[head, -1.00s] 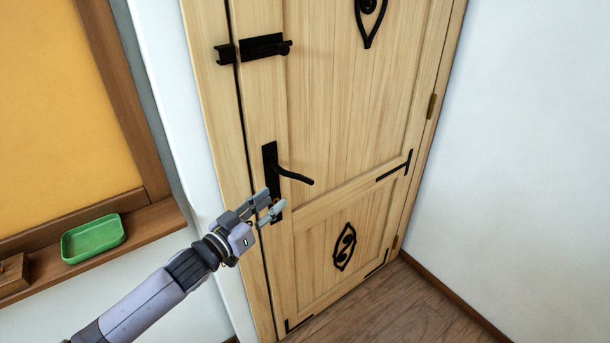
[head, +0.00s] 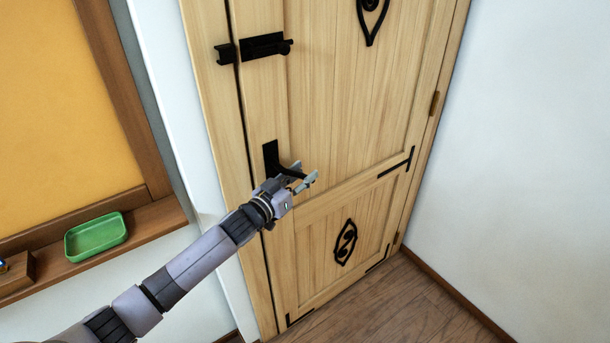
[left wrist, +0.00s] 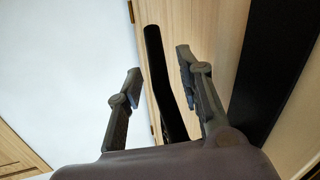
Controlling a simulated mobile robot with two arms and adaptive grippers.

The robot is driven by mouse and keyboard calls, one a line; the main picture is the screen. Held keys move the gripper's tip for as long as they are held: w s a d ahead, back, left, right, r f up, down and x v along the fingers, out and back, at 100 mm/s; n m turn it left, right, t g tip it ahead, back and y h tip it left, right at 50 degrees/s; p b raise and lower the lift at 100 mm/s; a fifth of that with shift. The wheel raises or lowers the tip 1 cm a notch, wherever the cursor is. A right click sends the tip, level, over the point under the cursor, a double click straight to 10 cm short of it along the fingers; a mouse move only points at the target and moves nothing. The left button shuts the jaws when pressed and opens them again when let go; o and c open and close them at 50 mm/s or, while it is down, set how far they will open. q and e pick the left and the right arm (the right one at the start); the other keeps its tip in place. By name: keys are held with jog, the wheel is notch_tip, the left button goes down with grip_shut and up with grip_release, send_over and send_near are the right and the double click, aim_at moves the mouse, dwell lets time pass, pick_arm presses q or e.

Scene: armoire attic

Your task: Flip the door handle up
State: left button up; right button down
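The wooden door (head: 340,110) stands shut in the head view. Its black handle plate (head: 270,158) is partly covered by my left gripper (head: 307,174), which is at the lever. In the left wrist view the black lever handle (left wrist: 157,70) runs between the two open fingers of the left gripper (left wrist: 158,82), with gaps on both sides. The black plate also shows at the right of that view (left wrist: 280,65). Most of the lever is hidden in the head view. My right gripper is not in view.
A black sliding bolt (head: 262,46) is higher on the door. A green tray (head: 96,235) sits on a wooden ledge (head: 150,222) at the left. A white wall (head: 530,150) stands at the right, with bare wood floor (head: 400,300) below.

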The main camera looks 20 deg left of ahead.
pick_arm(q)
grip_shut()
dwell(0.8)
